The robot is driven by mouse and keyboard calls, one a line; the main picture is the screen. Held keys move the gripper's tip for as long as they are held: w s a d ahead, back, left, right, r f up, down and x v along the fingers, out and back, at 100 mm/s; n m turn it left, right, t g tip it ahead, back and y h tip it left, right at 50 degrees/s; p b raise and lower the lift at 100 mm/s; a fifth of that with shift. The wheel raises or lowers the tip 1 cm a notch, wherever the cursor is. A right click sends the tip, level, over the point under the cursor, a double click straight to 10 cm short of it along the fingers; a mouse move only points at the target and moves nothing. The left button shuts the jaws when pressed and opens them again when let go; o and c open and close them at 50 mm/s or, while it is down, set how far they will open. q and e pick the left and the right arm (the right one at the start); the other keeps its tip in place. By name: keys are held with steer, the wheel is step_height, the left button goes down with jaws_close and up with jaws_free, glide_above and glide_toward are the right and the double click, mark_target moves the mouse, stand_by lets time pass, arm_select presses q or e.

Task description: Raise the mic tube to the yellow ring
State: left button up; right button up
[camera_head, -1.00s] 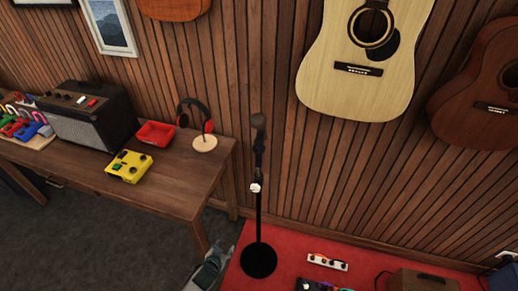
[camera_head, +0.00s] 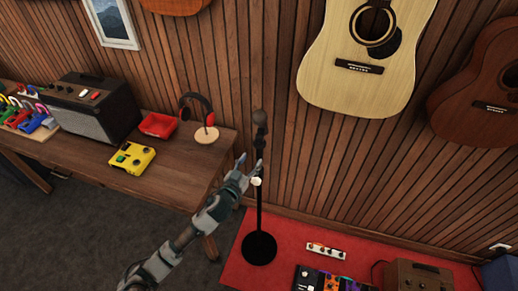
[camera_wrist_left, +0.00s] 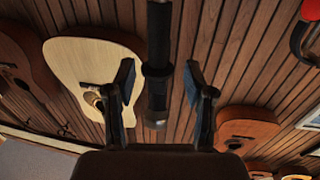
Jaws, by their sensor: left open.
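The black mic stand (camera_head: 259,212) stands upright on a round base on the red mat, with a microphone (camera_head: 260,118) at its top. A small white knob (camera_head: 257,181) shows partway up. My left gripper (camera_head: 250,164) is beside the upper part of the stand, just above the knob. In the left wrist view the gripper (camera_wrist_left: 159,78) is open, with the dark mic tube (camera_wrist_left: 158,30) running between its fingers and a gap on each side. I cannot make out a yellow ring in either view. My right gripper is not in view.
Guitars hang on the slatted wall behind. Pedals and a brown box (camera_head: 420,276) stand on the red mat (camera_head: 300,270) at right.

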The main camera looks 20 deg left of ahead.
mark_target(258, 152)
arm_select(q)
steer(key=w, duration=0.2)
steer(key=w+d, duration=0.1)
steer(key=w, duration=0.4)
steer(key=shift+d, duration=0.25)
steer(key=shift+s, duration=0.1)
steer(key=shift+c, duration=0.3)
jaws_close()
